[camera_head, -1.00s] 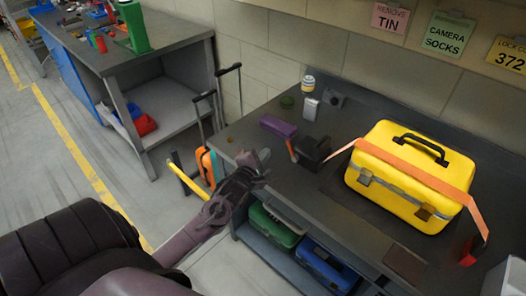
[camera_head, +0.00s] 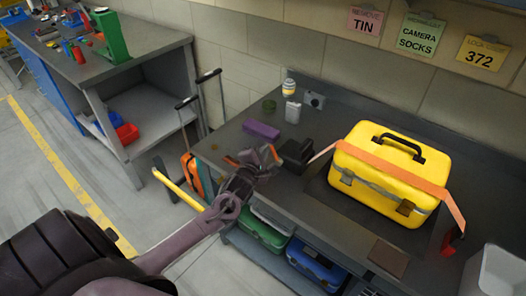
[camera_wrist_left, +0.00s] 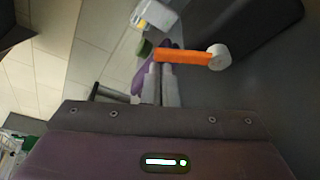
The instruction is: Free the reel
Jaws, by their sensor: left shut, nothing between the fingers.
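A yellow case (camera_head: 385,185) stands on the dark workbench with an orange strap (camera_head: 390,178) across it. The strap's left end runs to a black block (camera_head: 297,152). A red piece (camera_head: 449,243) sits at its right end. My left gripper (camera_head: 266,158) is shut and empty over the bench, left of the block. In the left wrist view an orange bar (camera_wrist_left: 183,56) with a round white end (camera_wrist_left: 218,57) crosses by the fingertips (camera_wrist_left: 160,72); I cannot tell whether they touch. No part is clearly identifiable as a reel. My right gripper is not in view.
A purple block (camera_head: 261,130), a white-and-yellow bottle (camera_head: 289,87) and a small camera (camera_head: 314,99) stand behind my gripper. A brown plate (camera_head: 388,258) lies in front of the case. An orange suitcase (camera_head: 190,172) stands off the bench's left end.

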